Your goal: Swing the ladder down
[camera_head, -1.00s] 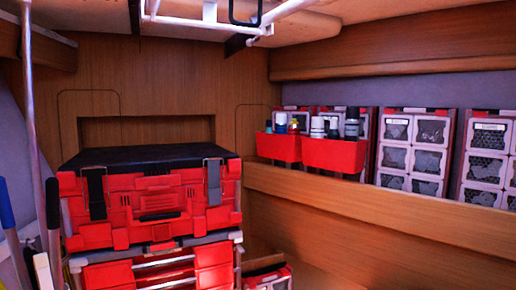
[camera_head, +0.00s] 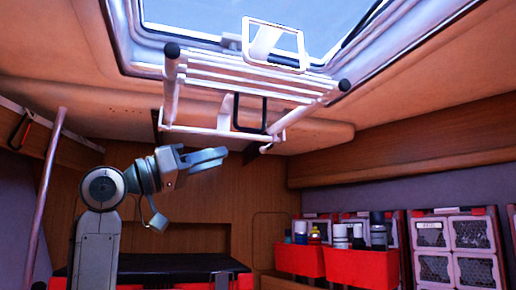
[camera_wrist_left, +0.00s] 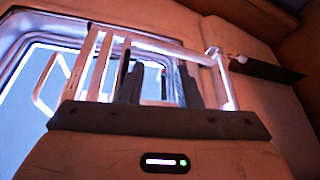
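The ladder (camera_head: 255,80) is a white tubular frame with several rungs and black end caps. It is folded up under the ceiling by the open hatch, and a black loop hangs at its near-wall end. My left gripper (camera_head: 222,156) is raised just below the ladder in the head view and appears apart from it. In the left wrist view, its two dark fingers (camera_wrist_left: 160,82) are spread with nothing held between them, and the ladder (camera_wrist_left: 105,65) shows behind and beyond them. My right gripper is in neither view.
The hatch (camera_head: 215,20) opens to pale sky overhead. Red bins (camera_head: 300,260) with bottles and several grey-fronted drawer boxes (camera_head: 455,250) line the right shelf. A black-topped red toolbox stack (camera_head: 150,265) stands below my left arm. A pole (camera_head: 45,195) leans at the left.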

